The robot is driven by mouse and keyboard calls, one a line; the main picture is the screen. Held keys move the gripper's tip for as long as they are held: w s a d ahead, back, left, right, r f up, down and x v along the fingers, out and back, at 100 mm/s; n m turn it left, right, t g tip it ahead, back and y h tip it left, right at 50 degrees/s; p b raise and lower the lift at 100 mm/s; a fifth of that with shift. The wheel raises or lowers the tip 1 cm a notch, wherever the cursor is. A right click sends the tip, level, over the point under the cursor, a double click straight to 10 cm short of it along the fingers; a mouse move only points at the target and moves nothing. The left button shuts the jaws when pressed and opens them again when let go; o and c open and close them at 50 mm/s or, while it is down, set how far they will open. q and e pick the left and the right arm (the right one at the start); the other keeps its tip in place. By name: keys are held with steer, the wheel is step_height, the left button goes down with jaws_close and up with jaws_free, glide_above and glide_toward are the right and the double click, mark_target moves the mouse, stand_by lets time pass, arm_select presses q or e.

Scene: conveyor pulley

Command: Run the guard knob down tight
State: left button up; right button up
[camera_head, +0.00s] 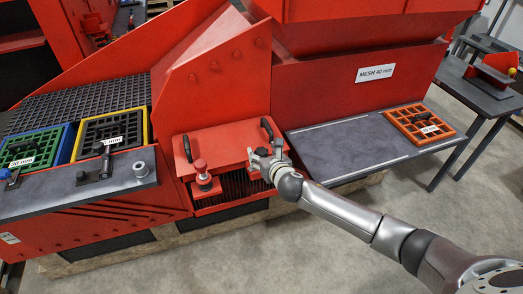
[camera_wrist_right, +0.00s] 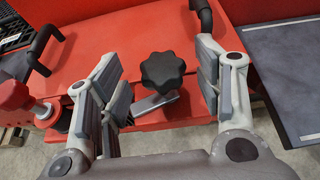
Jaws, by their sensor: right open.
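The guard knob (camera_wrist_right: 162,70) is a black lobed knob, seen from above in the wrist view, with a grey metal tab below it over the red guard panel (camera_wrist_right: 125,38). In the head view the knob (camera_head: 263,152) is small and partly hidden by my gripper. My right gripper (camera_head: 265,158) is open, its fingers on either side of the knob. In the wrist view a clear gap shows between the knob and each finger pad, so they look apart. How far the knob is screwed down cannot be told. My left gripper is not in view.
Black handles (camera_head: 187,148) (camera_head: 267,129) stand at both sides of the guard. A red knob on a post (camera_head: 202,171) stands at its left. A grey shelf (camera_head: 345,146) with an orange mesh screen (camera_head: 418,124) lies to the right. Blue (camera_head: 65,148) and yellow (camera_head: 149,128) framed screens lie left.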

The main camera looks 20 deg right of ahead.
steer(key=shift+x, duration=1.2)
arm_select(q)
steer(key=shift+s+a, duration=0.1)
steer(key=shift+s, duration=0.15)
arm_select(e)
steer(key=shift+w, duration=0.15)
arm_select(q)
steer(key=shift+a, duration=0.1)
arm_select(e)
steer(key=shift+d, duration=0.1)
steer(key=c, duration=1)
